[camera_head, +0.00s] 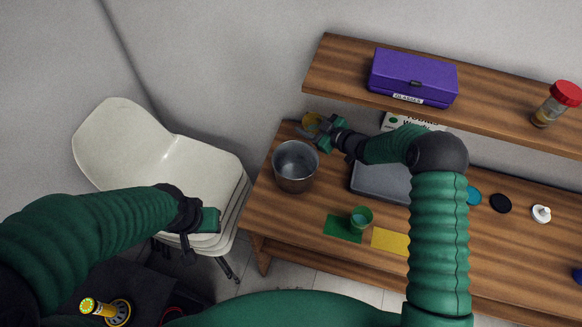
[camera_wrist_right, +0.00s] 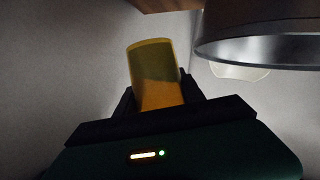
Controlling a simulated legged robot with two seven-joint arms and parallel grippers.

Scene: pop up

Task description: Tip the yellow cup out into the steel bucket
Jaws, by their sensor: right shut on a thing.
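The yellow cup (camera_head: 312,122) is in my right gripper (camera_head: 324,130) in the head view, just behind the steel bucket. The gripper is shut on it.
The wooden table (camera_head: 300,225) holds a green cup (camera_head: 361,216), a green mat (camera_head: 342,229), a yellow mat (camera_head: 390,242) and a grey tray (camera_head: 378,183). A shelf (camera_head: 335,75) with a purple box (camera_head: 412,78) overhangs the back. Stacked white chairs (camera_head: 150,150) stand left.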

